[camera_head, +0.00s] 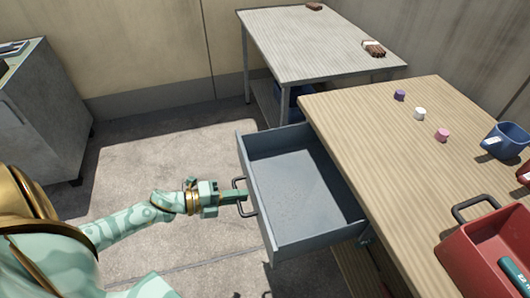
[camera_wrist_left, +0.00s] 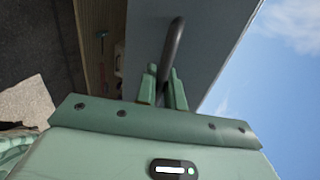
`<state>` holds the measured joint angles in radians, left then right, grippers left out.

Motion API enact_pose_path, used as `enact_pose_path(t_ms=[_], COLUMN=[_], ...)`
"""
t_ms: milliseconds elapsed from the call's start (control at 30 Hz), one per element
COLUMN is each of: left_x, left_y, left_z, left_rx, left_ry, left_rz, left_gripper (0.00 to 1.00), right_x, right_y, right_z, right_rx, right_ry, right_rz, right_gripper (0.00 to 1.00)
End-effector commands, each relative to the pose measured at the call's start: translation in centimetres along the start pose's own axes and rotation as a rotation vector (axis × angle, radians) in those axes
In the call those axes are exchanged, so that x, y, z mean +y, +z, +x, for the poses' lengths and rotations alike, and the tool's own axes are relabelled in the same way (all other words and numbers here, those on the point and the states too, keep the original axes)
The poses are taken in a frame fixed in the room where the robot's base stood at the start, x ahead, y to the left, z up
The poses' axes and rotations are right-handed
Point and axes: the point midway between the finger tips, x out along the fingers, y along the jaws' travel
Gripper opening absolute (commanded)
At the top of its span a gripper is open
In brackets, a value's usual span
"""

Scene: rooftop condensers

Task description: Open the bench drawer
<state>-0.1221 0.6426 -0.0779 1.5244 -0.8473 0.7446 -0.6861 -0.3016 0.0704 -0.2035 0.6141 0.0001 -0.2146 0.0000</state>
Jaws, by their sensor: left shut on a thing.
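The grey bench drawer (camera_head: 300,186) is pulled well out from under the wooden-topped bench (camera_head: 385,125). Its inside looks empty. A dark bar handle (camera_head: 240,184) is on its front. My left gripper (camera_head: 240,196) is at this handle and shut on it. In the left wrist view, the two green fingers (camera_wrist_left: 163,88) sit on either side of the dark handle bar (camera_wrist_left: 174,45), in front of the grey drawer front (camera_wrist_left: 215,40). My right gripper is not in view.
A second table (camera_head: 310,45) stands behind, and a grey cabinet (camera_head: 45,110) at the left. The floor (camera_head: 150,170) left of the drawer is clear.

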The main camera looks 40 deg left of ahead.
Motion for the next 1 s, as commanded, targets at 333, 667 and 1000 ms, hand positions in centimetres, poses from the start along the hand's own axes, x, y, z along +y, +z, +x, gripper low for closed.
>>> enact_pose_path(t_ms=[333,667,1000], left_x=[0.9,0.9,1.0], left_y=[0.1,0.1,0.1], left_z=[-4.5,-4.8,-4.8], left_rx=[-0.003,-0.002,-0.001], left_ry=[0.002,0.000,0.000], left_rz=[0.001,0.001,0.000], left_gripper=[0.00,0.00,0.29], right_x=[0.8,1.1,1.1], right_y=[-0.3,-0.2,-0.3], right_z=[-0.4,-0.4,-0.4], right_rx=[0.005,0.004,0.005], right_ry=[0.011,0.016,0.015], right_rz=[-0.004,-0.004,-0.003], right_gripper=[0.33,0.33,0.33])
